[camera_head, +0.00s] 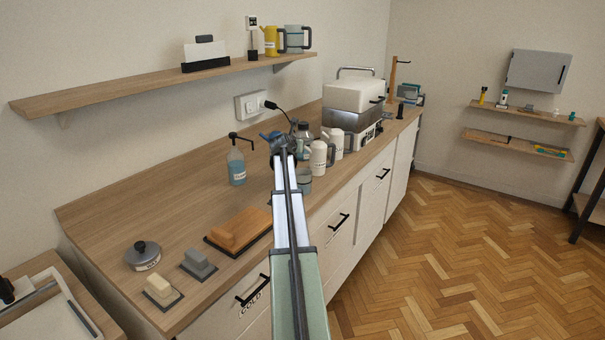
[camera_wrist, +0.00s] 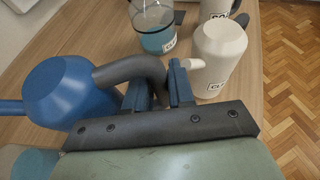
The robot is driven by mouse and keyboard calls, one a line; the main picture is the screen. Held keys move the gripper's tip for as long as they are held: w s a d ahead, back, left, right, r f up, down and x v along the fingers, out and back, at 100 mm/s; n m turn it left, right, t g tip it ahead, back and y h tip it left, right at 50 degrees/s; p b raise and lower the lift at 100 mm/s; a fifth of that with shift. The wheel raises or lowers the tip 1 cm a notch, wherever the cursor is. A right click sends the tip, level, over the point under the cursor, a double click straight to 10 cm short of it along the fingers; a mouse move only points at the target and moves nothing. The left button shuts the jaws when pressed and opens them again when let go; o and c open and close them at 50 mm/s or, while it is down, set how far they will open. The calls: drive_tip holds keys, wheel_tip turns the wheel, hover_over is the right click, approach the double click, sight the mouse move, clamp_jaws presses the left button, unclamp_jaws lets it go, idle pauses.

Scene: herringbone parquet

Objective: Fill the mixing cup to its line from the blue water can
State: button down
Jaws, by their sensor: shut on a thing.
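My gripper (camera_wrist: 157,92) is shut on the dark handle of the blue water can (camera_wrist: 65,92). In the wrist view the can is at the left, its spout pointing left. In the head view the can (camera_head: 268,136) is small, held above the counter, and partly hidden by my gripper (camera_head: 280,146). A clear cup with blue-green contents (camera_head: 304,183) stands just right of my arm in the head view, partly covered. It may be the mixing cup; I cannot make out a line. A clear vessel with blue liquid and a label (camera_wrist: 157,38) stands beyond my gripper.
Cream cans (camera_head: 319,156) stand close to the right of my gripper; one also shows in the wrist view (camera_wrist: 219,52). A pump bottle (camera_head: 236,168) stands left. An orange-brown block (camera_head: 238,229) lies nearer. The counter (camera_head: 150,205) at left is largely clear.

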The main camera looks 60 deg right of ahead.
drive_tip(key=s+a+r+m+g, duration=0.1)
drive_tip(key=s+a+m+g, duration=0.3)
drive_tip(key=s, duration=0.7)
drive_tip(key=s+a+r+m+g, duration=0.1)
drive_tip(key=s+a+m+g, duration=0.2)
drive_tip(key=s, duration=0.8)
drive_tip(key=shift+a+m+g+h, duration=0.3)
drive_tip(key=shift+a+m+g, duration=0.1)
drive_tip(key=shift+g, duration=0.5)
drive_tip(key=shift+f, duration=0.25)
drive_tip(key=shift+r, duration=0.1)
drive_tip(key=shift+r, duration=1.1)
drive_tip(key=shift+r, duration=0.1)
drive_tip(key=shift+r, duration=1.9)
drive_tip(key=shift+r, duration=0.1)
